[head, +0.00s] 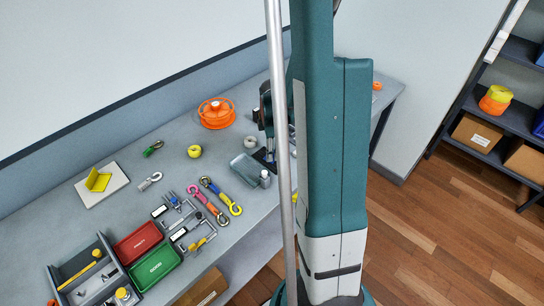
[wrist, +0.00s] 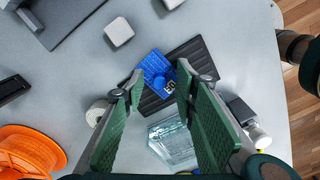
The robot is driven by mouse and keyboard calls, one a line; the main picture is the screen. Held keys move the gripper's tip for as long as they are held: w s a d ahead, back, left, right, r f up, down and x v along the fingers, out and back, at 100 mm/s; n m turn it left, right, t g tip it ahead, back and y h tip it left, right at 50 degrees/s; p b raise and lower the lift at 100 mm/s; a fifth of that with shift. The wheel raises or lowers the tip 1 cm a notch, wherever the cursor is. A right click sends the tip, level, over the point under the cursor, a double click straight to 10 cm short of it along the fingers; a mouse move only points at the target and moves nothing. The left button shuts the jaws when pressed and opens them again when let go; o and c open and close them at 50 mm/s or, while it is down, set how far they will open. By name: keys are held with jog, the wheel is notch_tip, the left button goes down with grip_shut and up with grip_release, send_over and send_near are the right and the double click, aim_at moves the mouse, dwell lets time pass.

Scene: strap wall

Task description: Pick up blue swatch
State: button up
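The blue swatch (wrist: 154,66) lies on a black ribbed mat (wrist: 198,52) in the wrist view. It has a small dark and pale detail near its lower right corner. My gripper (wrist: 158,80) is open, with a green-padded finger to each side of the swatch in the picture. I see no contact between the fingers and the swatch. In the head view my gripper (head: 266,122) is over the back right of the bench, partly behind my own arm. The swatch cannot be made out there.
A clear tray (wrist: 172,140) lies close below the mat in the wrist view. A white roll (wrist: 97,112), an orange spool (wrist: 28,152), a pale block (wrist: 119,31) and a small bottle (wrist: 257,135) are around it. Hooked straps (head: 220,196) and bins (head: 137,242) are farther left on the bench.

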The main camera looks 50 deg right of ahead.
dwell(0.3)
grip_shut()
jog(key=shift+r, duration=0.1)
notch_tip(320, 180, up, 10)
jog(key=shift+p, duration=0.45)
dwell(0.6)
dwell(0.5)
